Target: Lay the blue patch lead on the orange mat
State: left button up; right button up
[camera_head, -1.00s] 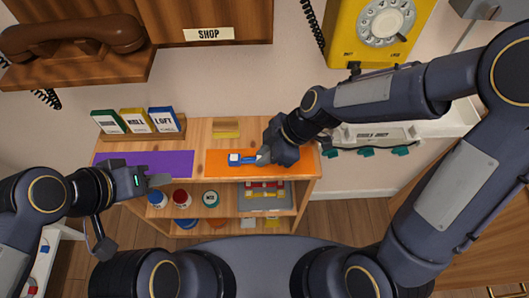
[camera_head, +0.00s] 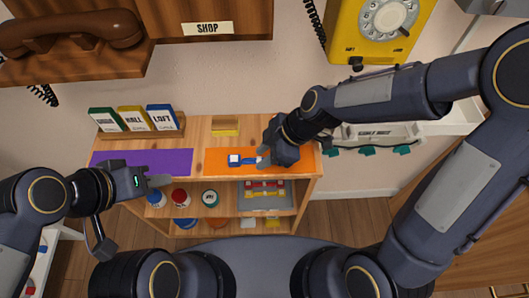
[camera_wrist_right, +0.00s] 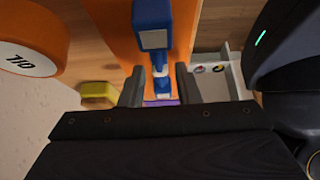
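The blue patch lead (camera_head: 236,160) lies on the orange mat (camera_head: 216,168) on the top of the wooden shelf unit. Its blue ends and a white section also show in the right wrist view (camera_wrist_right: 152,28). My right gripper (camera_head: 262,158) is low over the mat at the lead's right end. In the right wrist view its two fingers (camera_wrist_right: 160,87) stand apart on either side of the lead, with gaps showing. My left gripper (camera_head: 160,181) is at the front of the purple mat (camera_head: 145,162), with nothing seen in it; its finger gap is not clear.
A yellow block (camera_head: 226,127) stands behind the orange mat. A wooden holder with several labelled cards (camera_head: 133,121) is at the back left. Jars (camera_head: 181,198) and boxes fill the lower shelves. A yellow dial phone (camera_head: 380,25) hangs on the wall.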

jog(key=shift+o, duration=0.8)
jog(key=shift+r, duration=0.25)
notch_tip(320, 180, up, 3)
jog(key=shift+f+p, duration=0.1)
jog(key=shift+p, duration=0.35)
jog(key=s+r+p, duration=0.1)
jog(key=s+r, duration=0.8)
jog(key=s, duration=0.5)
jog(key=shift+a+r+p, duration=0.25)
jog(key=shift+r+p, duration=0.05)
